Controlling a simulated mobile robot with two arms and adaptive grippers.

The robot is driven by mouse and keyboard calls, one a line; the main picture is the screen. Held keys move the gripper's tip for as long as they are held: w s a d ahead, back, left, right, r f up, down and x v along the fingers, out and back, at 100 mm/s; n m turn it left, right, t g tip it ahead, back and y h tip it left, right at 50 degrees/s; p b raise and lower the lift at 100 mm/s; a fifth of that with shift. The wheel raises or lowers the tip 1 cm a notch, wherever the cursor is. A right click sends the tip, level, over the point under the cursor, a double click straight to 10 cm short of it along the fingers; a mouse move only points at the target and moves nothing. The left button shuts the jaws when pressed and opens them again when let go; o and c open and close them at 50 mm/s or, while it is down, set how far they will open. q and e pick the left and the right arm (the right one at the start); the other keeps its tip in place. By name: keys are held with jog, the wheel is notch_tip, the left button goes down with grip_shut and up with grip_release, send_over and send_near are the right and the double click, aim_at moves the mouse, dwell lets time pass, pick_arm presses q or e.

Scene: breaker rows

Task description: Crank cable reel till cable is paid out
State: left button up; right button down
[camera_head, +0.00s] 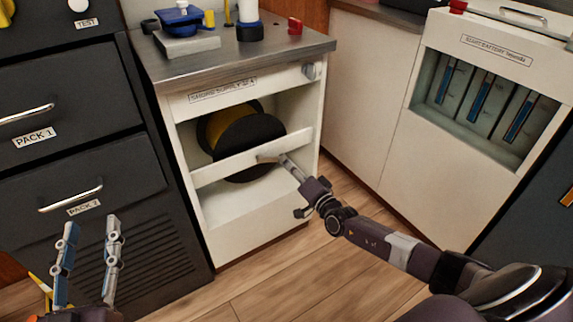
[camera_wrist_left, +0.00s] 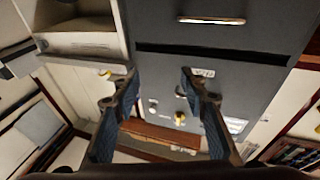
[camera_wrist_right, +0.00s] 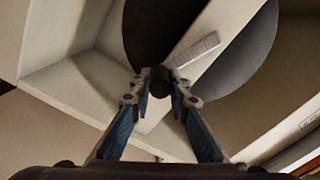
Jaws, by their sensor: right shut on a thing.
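The cable reel sits inside the open white cabinet, with a black disc (camera_head: 250,150) in front and yellow cable (camera_head: 222,122) showing behind it. A white crossbar of the cabinet hides part of the disc.
The white cabinet (camera_head: 265,240) has a grey top holding a blue device (camera_head: 182,16), a red piece (camera_head: 295,26) and other small items. Dark drawers (camera_head: 75,100) stand at left. A white battery cabinet (camera_head: 400,120) stands at right. Wood floor (camera_head: 290,275) is clear in front.

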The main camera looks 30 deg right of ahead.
jog(key=shift+d+r+n+p, duration=0.2)
jog(key=shift+r+n+p, duration=0.55)
jog(key=shift+n+p, duration=0.2)
pick_arm(q)
notch_tip(320, 180, down, 12)
jog(key=s+a+g+y, duration=0.2)
jog(key=g, duration=0.4)
jog(key=shift+f, duration=0.2)
pick_arm(e)
jog(key=shift+n, duration=0.25)
jog(key=c, duration=1.8)
grip_release()
jog(key=shift+r, duration=0.1)
jog(key=s, duration=0.8)
jog(key=s+d, duration=0.1)
jog(key=s, duration=0.3)
